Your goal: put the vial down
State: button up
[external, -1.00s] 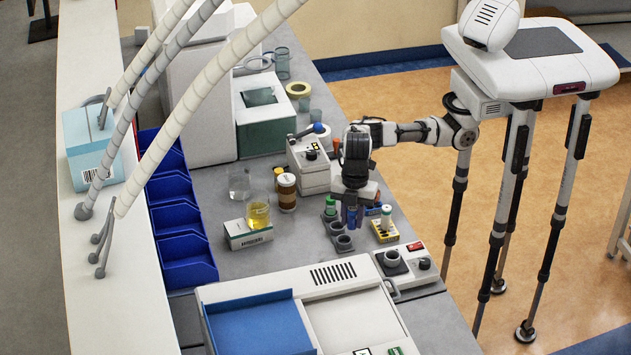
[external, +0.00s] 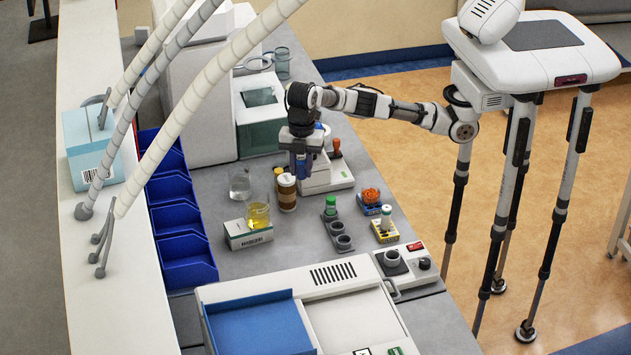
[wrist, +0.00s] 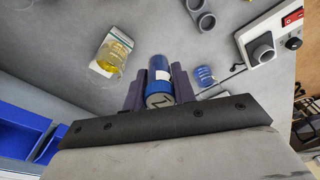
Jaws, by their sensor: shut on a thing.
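My gripper (external: 301,168) is shut on the vial (wrist: 159,80) and holds it above the grey bench. In the wrist view the vial is a blue cylinder with a white label band and a dark mark on its near end, between the two dark fingers (wrist: 158,92). In the external view the fingers mostly hide it. The gripper is beside the brown jar (external: 287,197), in front of the white device. A grey rack (external: 338,232) with round wells stands to the right and nearer the camera. A green-capped vial (external: 330,206) stands in its far well; two nearer wells look empty.
A tub of orange items (external: 371,195) and a yellow box (external: 385,234) are right of the rack. Bare bench lies between jar and rack.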

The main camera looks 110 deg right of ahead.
jog(key=f, duration=0.5)
jog(key=d+f, duration=0.1)
jog(key=f, duration=0.4)
jog(key=w+d+f, duration=0.1)
jog(key=f, duration=0.4)
jog(key=shift+d+f, duration=0.15)
jog(key=shift+d, duration=0.1)
jog(key=shift+f+p, duration=0.4)
jog(key=shift+f, duration=1.95)
jog(key=shift+f, duration=0.1)
jog(key=o, duration=1)
jog(key=r, duration=0.4)
jog(key=d+r, duration=0.1)
jog(key=r, duration=0.3)
jog(key=r+b, duration=0.1)
jog(key=r, duration=0.3)
jog(key=shift+s+d+r, duration=0.1)
jog(key=shift+s+d, duration=0.1)
jog(key=shift+s, duration=0.1)
